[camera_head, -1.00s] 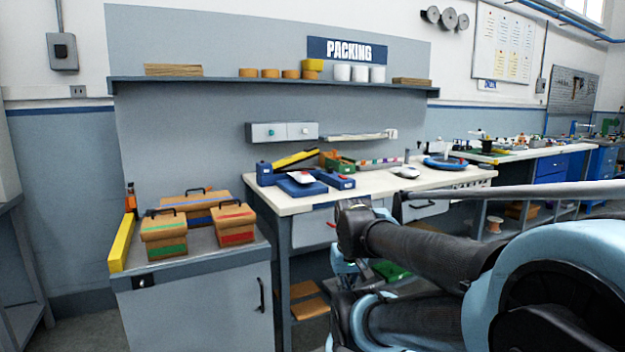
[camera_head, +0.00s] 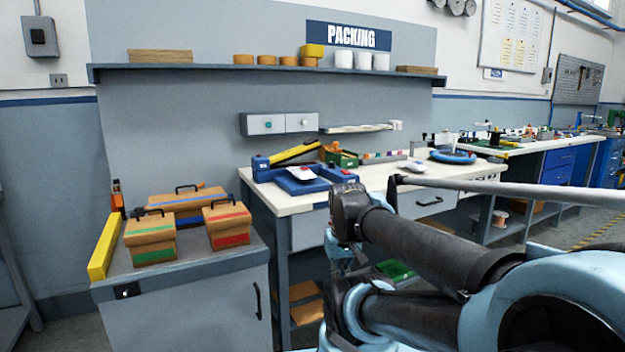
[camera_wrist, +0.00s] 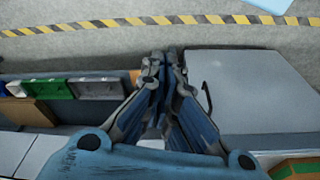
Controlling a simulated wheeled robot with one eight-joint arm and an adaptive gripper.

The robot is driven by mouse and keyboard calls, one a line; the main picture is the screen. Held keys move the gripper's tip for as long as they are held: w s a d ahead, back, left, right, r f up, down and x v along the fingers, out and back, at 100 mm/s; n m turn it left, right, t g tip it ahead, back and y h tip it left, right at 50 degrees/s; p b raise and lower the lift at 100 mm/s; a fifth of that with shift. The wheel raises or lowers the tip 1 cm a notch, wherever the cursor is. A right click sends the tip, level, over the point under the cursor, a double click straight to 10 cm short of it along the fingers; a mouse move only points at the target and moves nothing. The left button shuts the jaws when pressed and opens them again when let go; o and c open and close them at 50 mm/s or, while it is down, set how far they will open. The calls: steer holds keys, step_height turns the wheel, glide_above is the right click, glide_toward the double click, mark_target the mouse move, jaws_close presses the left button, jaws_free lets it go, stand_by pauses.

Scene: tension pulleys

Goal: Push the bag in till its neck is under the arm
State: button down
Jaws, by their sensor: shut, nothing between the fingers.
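A small white bag (camera_head: 301,173) with a dark red mark lies on the blue platform (camera_head: 303,186) of the bag sealer on the packing bench. The sealer's yellow arm (camera_head: 296,152) slants up to the right behind the bag. Whether the bag's neck is under that arm is too small to tell. My gripper (camera_wrist: 165,62) shows in the wrist view with its fingers together and nothing between them. It points down past the bench and the grey cabinet, apart from the bag. In the head view my arm mostly hides it.
The grey cabinet (camera_head: 191,291) at the left carries several cardboard boxes (camera_head: 150,238) with handles and a yellow bar (camera_head: 104,247). The packing bench (camera_head: 380,181) also holds a green bin (camera_head: 340,156) and a blue ring (camera_head: 452,157). A striped floor line (camera_wrist: 220,19) shows in the wrist view.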

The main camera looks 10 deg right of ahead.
mark_target(305, 168)
steer(key=w+d+r+n, duration=0.1)
steer(key=w+r, duration=0.7)
steer(key=w, duration=0.5)
steer(key=w+r+n+t+y, duration=0.1)
steer(key=w+r, duration=0.7)
steer(key=w, duration=0.4)
steer(key=w+d+r+n, duration=0.1)
steer(key=w+r, duration=0.7)
steer(key=w, duration=0.5)
steer(key=x, duration=0.8)
steer(key=shift+f, duration=0.3)
steer(key=shift+w+a+f, duration=0.1)
steer(key=shift+w+a, duration=0.1)
steer(key=shift+w, duration=0.25)
steer(key=shift+w+a+f, duration=0.1)
steer(key=shift+w+a, duration=0.05)
steer(key=shift+w, duration=0.35)
steer(key=shift+w+a, duration=0.3)
steer(key=shift+w, duration=0.7)
steer(key=shift+w, duration=0.1)
steer(key=w, duration=0.2)
steer(key=w+a, duration=0.1)
steer(key=w, duration=0.2)
steer(key=w+a, duration=0.1)
steer(key=w, duration=0.1)
steer(key=shift+w+a, duration=0.15)
steer(key=shift+a, duration=0.1)
